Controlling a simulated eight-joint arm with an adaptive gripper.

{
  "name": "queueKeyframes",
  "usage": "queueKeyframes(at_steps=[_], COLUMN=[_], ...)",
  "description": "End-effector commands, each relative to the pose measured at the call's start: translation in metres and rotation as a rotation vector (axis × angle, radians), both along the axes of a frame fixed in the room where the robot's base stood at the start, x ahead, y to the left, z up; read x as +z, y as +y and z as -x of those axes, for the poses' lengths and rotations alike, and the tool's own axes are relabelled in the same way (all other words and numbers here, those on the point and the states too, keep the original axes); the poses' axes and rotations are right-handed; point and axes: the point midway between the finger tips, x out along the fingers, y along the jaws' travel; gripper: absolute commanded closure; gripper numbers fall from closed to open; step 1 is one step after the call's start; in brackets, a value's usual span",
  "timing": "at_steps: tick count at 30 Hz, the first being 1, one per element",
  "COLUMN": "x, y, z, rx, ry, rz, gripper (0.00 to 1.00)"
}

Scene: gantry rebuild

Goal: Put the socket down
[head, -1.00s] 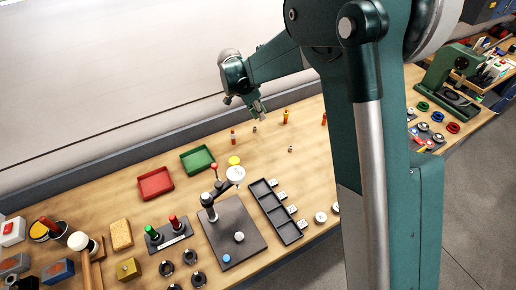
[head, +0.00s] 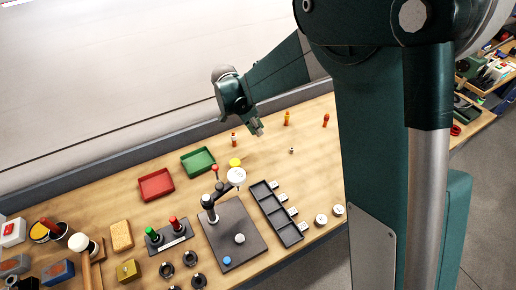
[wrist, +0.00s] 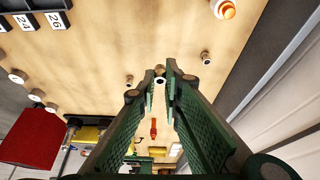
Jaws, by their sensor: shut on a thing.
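My gripper (head: 258,130) is low over the back middle of the wooden bench, pointing down. In the wrist view its two green ribbed fingers close at the tips (wrist: 160,75) on a small metal socket (wrist: 160,81). The head view is too small to show this socket clearly. Whether it touches the bench is not clear. Two other small metal pieces stand on the bench in the wrist view, one left of the fingertips (wrist: 129,81) and one to the right (wrist: 206,57). One small metal piece (head: 291,150) also shows right of my gripper in the head view.
A dark compartment tray (head: 275,213) with white number tags lies to the front. A dial-gauge stand (head: 228,232), a green tray (head: 198,162) and a red tray (head: 156,185) stand leftward. Upright orange pieces (head: 286,118) stand near. Bare wood lies around my gripper.

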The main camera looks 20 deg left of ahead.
Motion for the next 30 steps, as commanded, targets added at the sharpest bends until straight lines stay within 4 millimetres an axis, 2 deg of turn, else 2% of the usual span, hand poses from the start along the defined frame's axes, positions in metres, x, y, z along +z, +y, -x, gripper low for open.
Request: queueKeyframes(at_steps=[12,26,30], x=[-0.05,-0.057,-0.064], y=[0.0,0.0,0.0], z=[-0.001,0.0,0.0], rx=[0.0,0.0,0.0], ry=[0.0,0.0,0.0], rz=[0.0,0.0,0.0], gripper=[1.0,1.0,1.0])
